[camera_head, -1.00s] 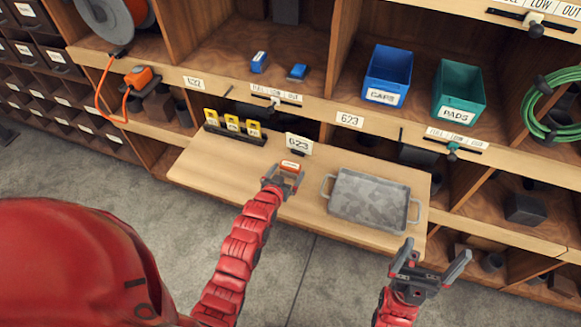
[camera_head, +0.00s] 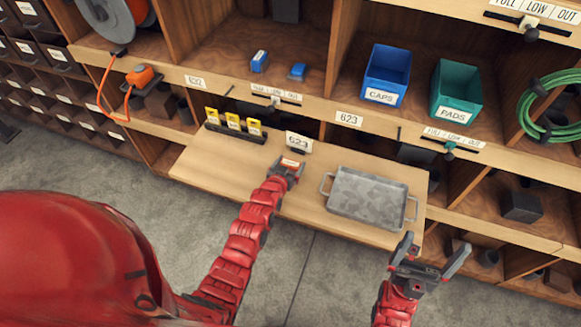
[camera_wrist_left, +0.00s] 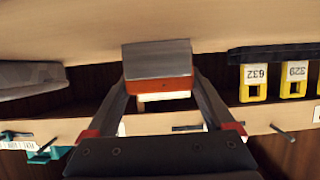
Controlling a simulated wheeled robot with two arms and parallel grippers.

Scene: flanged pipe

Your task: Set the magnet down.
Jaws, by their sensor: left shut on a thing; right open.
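The magnet, a small orange and grey block with a pale label (camera_head: 291,163), is in the jaws of my left gripper (camera_head: 287,170). The left wrist view shows the block (camera_wrist_left: 158,62) between the two fingers, its grey face close to the pale wooden board. I cannot tell whether it touches the board. My right gripper (camera_head: 432,262) is open and empty, in front of the board's right end.
A grey metal tray (camera_head: 367,198) lies on the wooden board (camera_head: 215,168), right of my left gripper. A black rack with yellow tags (camera_head: 233,124) stands behind to the left. Shelves with a blue bin (camera_head: 386,75) and a green bin (camera_head: 457,92) rise behind.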

